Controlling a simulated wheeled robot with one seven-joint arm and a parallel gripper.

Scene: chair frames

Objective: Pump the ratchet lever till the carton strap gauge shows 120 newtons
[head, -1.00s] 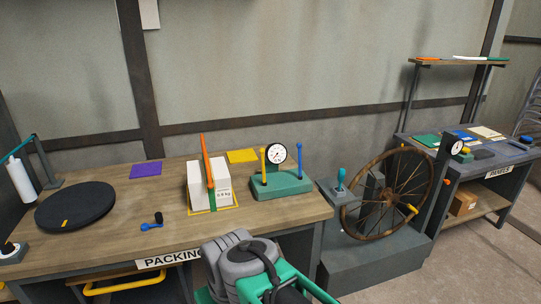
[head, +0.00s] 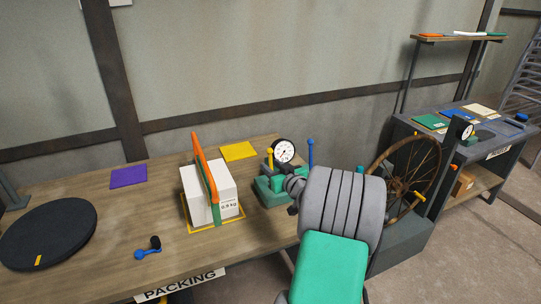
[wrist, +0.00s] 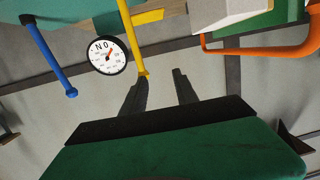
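The white carton (head: 225,188) stands on the packing bench with a green strap (head: 216,212) down its front and an orange bar (head: 203,162) over it. Right of it, a teal base (head: 268,190) carries a round dial gauge (head: 284,151), a yellow lever (head: 269,158) and a blue lever (head: 310,153). In the wrist view the gauge (wrist: 108,55) faces me; its reading is too small to tell. My gripper (wrist: 159,84) is open and empty, its left finger close to the yellow lever's tip (wrist: 143,72); contact is unclear. My arm hides its fingers in the head view.
A black turntable (head: 48,235), a purple sheet (head: 129,176), a yellow sheet (head: 238,151) and a small blue-handled tool (head: 147,249) lie on the bench (head: 110,225). A spoked wheel (head: 405,175) stands right of my arm.

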